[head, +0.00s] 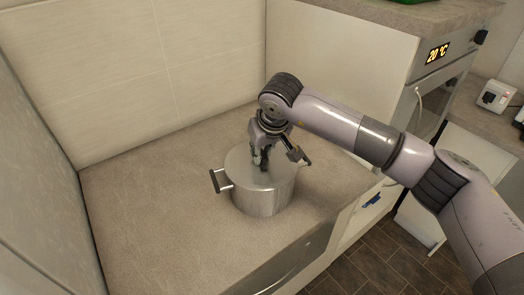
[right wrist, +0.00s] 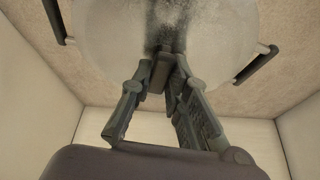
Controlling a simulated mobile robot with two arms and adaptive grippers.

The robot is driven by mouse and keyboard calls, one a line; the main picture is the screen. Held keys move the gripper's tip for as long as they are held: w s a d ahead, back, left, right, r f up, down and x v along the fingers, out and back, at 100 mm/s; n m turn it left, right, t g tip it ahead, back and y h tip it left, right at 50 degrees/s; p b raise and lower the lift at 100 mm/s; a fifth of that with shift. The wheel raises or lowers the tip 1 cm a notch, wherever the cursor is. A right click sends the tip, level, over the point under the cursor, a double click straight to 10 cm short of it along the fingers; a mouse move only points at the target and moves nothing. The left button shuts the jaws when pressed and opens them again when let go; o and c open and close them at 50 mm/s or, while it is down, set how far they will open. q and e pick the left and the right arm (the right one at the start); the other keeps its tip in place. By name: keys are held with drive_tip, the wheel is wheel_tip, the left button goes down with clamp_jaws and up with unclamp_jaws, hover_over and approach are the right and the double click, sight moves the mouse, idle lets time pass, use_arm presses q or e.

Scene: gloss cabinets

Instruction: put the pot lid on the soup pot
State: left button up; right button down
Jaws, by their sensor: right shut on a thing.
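The steel soup pot (head: 262,202) stands upright on the counter, with a dark side handle showing at its left. The round metal pot lid (head: 240,168) lies over the pot's top and looks about level with the rim. Whether it is fully seated I cannot tell. My right gripper (head: 261,162) is above the middle of the lid, pointing down, shut on the lid's knob, which the fingers mostly hide. In the right wrist view the fingers (right wrist: 165,62) meet at the lid's middle (right wrist: 215,35), and pot handles show on both sides. My left gripper is not in view.
The stone-look counter (head: 140,215) is clear around the pot. A tiled wall (head: 120,80) stands behind it. A white socket box (head: 495,96) is farther right.

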drive_tip(key=c, duration=1.5)
unclamp_jaws()
drive_tip(key=shift+o, duration=0.2)
drive_tip(key=shift+f, duration=0.1)
drive_tip(key=v, duration=1.2)
